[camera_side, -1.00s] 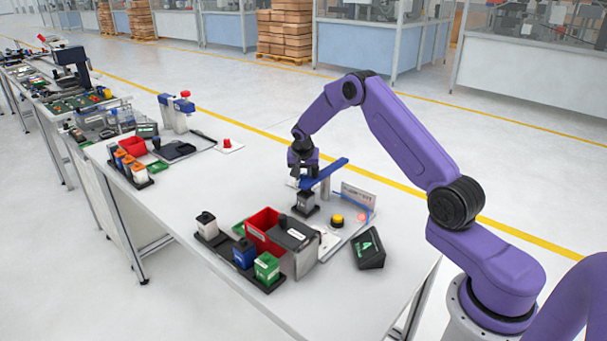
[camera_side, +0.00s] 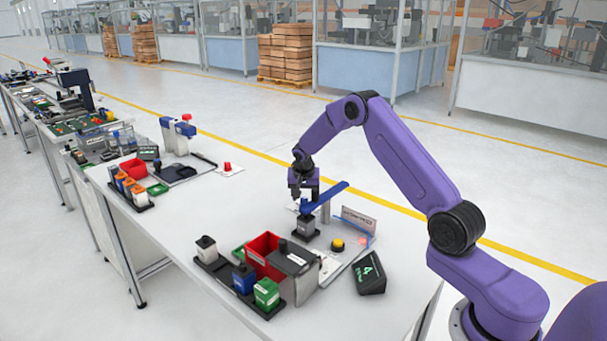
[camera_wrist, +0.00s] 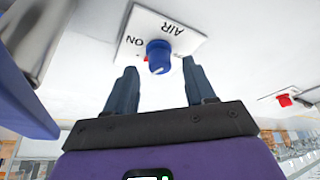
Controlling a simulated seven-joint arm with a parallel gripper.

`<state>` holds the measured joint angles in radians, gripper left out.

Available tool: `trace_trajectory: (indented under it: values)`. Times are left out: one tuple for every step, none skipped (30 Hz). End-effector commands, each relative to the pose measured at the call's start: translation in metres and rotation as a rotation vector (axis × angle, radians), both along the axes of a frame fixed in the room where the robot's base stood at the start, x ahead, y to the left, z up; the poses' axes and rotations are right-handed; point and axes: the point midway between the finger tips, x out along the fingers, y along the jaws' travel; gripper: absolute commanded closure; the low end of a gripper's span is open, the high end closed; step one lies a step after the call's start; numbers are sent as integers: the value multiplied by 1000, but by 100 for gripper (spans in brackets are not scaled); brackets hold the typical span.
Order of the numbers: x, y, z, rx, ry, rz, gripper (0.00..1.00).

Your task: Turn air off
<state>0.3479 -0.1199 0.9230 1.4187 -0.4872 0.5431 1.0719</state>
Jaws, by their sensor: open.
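The air switch is a blue knob (camera_wrist: 158,55) with a little red beside it, on a white plate (camera_wrist: 182,38) marked "AIR" and "ON" in the wrist view. The lettering appears upside down there. My gripper (camera_wrist: 160,68) is open, with one dark finger on each side of the knob in the picture. I cannot tell whether the fingertips are level with the knob or above it; no contact shows. In the side view my gripper (camera_side: 303,192) points down over the bench, by the blue bar. The knob cannot be made out there.
A blue bar (camera_side: 328,197) on a post stands close to my gripper. A yellow button (camera_side: 337,244), a dark green-lit box (camera_side: 370,274) and a red bin (camera_side: 262,251) are nearer the front. Another plate with a red knob (camera_wrist: 285,100) lies apart.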

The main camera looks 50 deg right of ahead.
Motion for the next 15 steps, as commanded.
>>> trace_trajectory:
  values:
    - [-1, 3, 9, 0, -3, 1, 46]
    - [-3, 5, 14, -1, -4, 2, 46]
    - [-4, 7, 21, -1, -5, 3, 46]
    - [-5, 9, 27, -1, -5, 3, 46]
    - [-7, 11, 32, -1, -3, 3, 46]
    - [-9, 13, 39, -2, -4, 2, 46]
    - [-10, 15, 45, -1, -5, 2, 46]
    - [-12, 17, 51, -1, -5, 2, 46]
    - [-14, 19, 58, -1, -5, 2, 46]
    - [-15, 21, 64, -1, -5, 2, 46]
    - [-17, 23, 69, -1, -5, 2, 46]
    - [-18, 25, 77, -1, -5, 2, 46]
    - [-20, 27, 83, -1, -5, 2, 46]
    - [-21, 29, 89, -1, -5, 2, 46]
    - [-24, 31, 96, -1, -4, 1, 46]
